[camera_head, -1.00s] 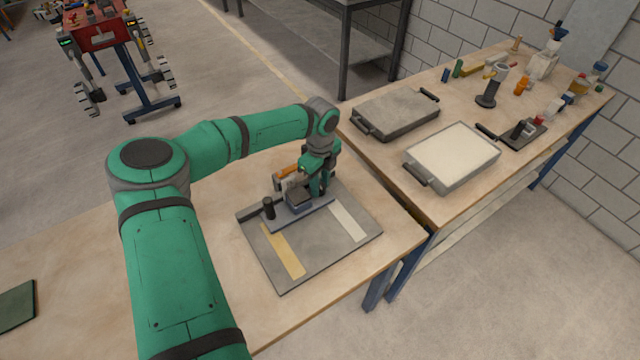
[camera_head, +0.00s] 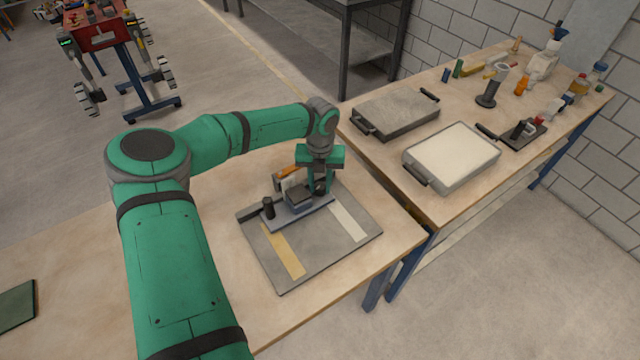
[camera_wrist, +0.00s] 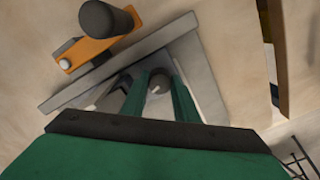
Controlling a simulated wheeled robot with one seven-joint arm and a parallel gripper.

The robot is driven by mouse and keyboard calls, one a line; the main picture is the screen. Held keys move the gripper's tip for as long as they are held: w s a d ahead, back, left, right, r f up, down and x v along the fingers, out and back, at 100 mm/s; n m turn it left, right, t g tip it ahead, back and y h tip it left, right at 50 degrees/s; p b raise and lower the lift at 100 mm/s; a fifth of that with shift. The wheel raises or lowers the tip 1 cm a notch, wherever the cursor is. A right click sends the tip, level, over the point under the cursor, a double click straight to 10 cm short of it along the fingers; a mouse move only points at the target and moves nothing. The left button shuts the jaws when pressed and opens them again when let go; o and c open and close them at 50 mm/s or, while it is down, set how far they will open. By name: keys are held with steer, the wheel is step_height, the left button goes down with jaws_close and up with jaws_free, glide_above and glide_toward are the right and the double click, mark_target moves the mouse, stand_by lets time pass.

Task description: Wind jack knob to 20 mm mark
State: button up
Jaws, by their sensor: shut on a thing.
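My gripper (camera_head: 322,188) points down at the right end of the jack fixture on the grey board (camera_head: 315,249). In the wrist view its two green fingers (camera_wrist: 158,100) are shut on the jack knob (camera_wrist: 158,80), a small dark round knob with a pale spot. The knob is mostly hidden by my gripper in the head view. A grey block (camera_head: 299,199) sits beside the gripper on the fixture, with an orange part (camera_head: 287,172) behind it; the orange part also shows in the wrist view (camera_wrist: 93,50). I cannot read any millimetre mark.
A black upright peg (camera_head: 268,208) stands at the fixture's left end. The board carries a yellow strip (camera_head: 283,251) and a white strip (camera_head: 348,222). A second table to the right holds a grey tray (camera_head: 396,112), a pale-filled tray (camera_head: 452,157) and several small items.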

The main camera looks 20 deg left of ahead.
steer(key=m, duration=1.3)
steer(key=shift+m, duration=0.4)
steer(key=m, duration=1.1)
steer(key=shift+m, duration=0.4)
steer(key=o, duration=1.1)
steer(key=shift+c, duration=0.2)
